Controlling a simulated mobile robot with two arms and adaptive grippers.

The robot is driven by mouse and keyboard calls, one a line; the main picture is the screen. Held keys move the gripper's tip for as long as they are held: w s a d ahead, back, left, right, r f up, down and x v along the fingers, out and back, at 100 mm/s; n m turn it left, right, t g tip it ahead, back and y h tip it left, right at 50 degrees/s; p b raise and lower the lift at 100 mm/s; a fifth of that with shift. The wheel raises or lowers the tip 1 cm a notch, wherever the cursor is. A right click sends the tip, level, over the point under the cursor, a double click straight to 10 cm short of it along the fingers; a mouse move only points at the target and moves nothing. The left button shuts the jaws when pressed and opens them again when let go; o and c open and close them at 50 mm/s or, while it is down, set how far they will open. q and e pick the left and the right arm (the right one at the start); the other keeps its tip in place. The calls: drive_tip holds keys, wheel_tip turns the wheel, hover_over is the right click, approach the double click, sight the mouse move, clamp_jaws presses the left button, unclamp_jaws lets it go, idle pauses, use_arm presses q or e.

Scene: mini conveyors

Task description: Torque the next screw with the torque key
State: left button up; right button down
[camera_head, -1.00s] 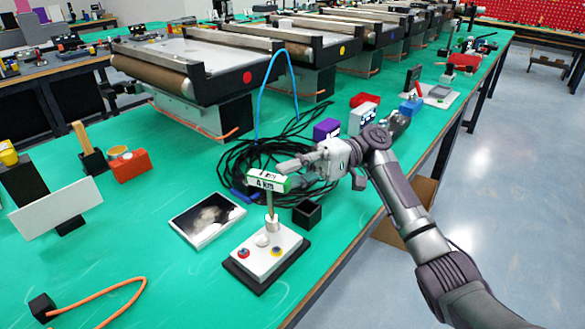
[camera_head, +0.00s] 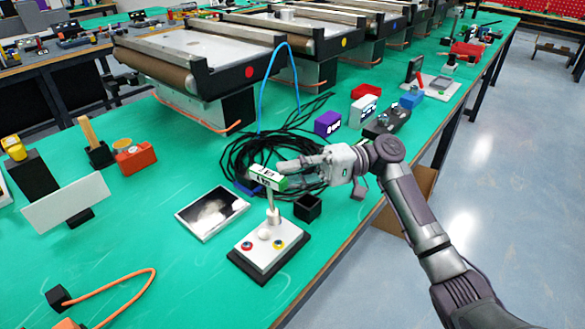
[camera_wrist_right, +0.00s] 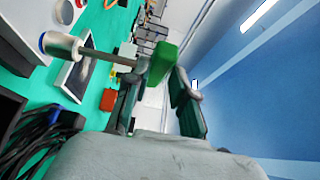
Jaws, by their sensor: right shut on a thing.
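The torque key has a green and white handle (camera_head: 268,180) with a dark label, and a thin metal shaft that runs down to a small plate. My right gripper (camera_head: 290,172) is shut on the handle. In the right wrist view the green handle (camera_wrist_right: 163,62) is by the fingers, and its shaft ends at a pale cylinder (camera_wrist_right: 58,44). The white screw plate (camera_head: 266,259) on a black base carries a red-marked screw (camera_head: 247,246) and a yellow-marked screw (camera_head: 279,244). The shaft stands over the plate's back part; its exact seating is unclear. My left gripper is out of view.
Coiled black cables (camera_head: 240,150) lie behind. An orange cable (camera_head: 125,278) crosses the front left. Mini conveyors (camera_head: 200,60) line the back.

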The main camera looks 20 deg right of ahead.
sight(281, 182)
drive_tip(key=s+a+m+t+h+p, duration=0.1)
drive_tip(key=m+t+h+p, duration=0.2)
drive_tip(key=m+t+p, duration=0.1)
drive_tip(key=s+a+m+t+h+p, duration=0.1)
drive_tip(key=m+t+h+p, duration=0.2)
drive_tip(key=t+p, duration=0.4)
drive_tip(key=s+a+m+t+h+p, duration=0.1)
drive_tip(key=m+t+h+p, duration=0.2)
drive_tip(key=m+t+p, duration=0.2)
drive_tip(key=shift+s+m+t, duration=0.25)
drive_tip(key=shift+m+t, duration=0.05)
drive_tip(key=shift+f+m+t+h, duration=0.25)
drive_tip(key=shift+m+t+h, duration=0.05)
drive_tip(key=shift+h, duration=0.3)
drive_tip(key=shift+w+d+r+p, duration=0.15)
drive_tip(key=shift+w+r+p, duration=0.05)
drive_tip(key=shift+r+p, duration=2.8)
drive_tip(key=shift+r, duration=0.2)
drive_tip(key=shift+f, duration=0.1)
